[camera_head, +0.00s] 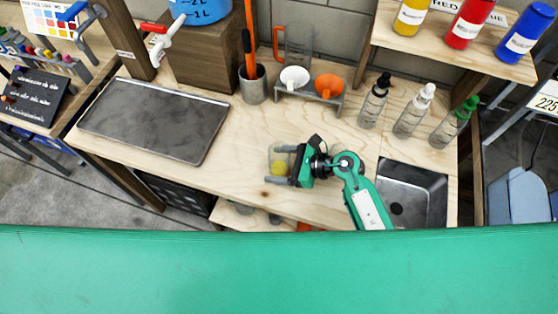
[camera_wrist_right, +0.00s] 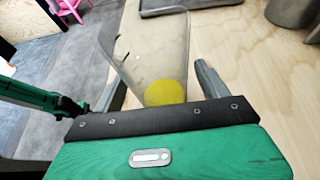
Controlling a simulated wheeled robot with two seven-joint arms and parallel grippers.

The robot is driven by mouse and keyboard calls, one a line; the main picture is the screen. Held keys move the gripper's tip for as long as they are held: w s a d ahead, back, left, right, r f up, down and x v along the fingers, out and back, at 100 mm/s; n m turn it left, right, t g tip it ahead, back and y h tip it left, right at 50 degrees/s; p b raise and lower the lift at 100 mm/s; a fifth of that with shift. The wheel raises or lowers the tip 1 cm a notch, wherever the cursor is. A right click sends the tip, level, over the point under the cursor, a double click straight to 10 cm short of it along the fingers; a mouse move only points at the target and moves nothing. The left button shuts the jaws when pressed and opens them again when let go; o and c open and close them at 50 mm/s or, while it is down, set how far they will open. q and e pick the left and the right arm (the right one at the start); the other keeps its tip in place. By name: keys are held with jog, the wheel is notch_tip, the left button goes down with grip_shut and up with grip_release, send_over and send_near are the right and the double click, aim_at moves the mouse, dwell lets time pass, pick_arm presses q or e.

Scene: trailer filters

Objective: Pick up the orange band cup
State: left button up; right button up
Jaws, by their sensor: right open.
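A clear cup (camera_head: 279,160) with yellow at its bottom stands near the front edge of the wooden table. It also shows in the right wrist view (camera_wrist_right: 150,55), where the yellow disc is near the gripper's palm. My right gripper (camera_head: 279,161) is open, with its fingers on either side of this cup; I cannot tell whether they touch it. No orange band is clear on this cup. A small orange thing (camera_head: 304,227) shows on the low shelf below the table edge, mostly hidden. A grey clear jug (camera_head: 298,42) with an orange handle stands at the back. My left gripper does not show.
A dark tray (camera_head: 155,118) lies at left. A rack with white (camera_head: 294,76) and orange (camera_head: 328,86) funnels stands at the back. Several dropper bottles (camera_head: 412,112) and a sink (camera_head: 410,190) are at right.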

jog(key=c, duration=1.1)
jog(key=shift+r, duration=0.1)
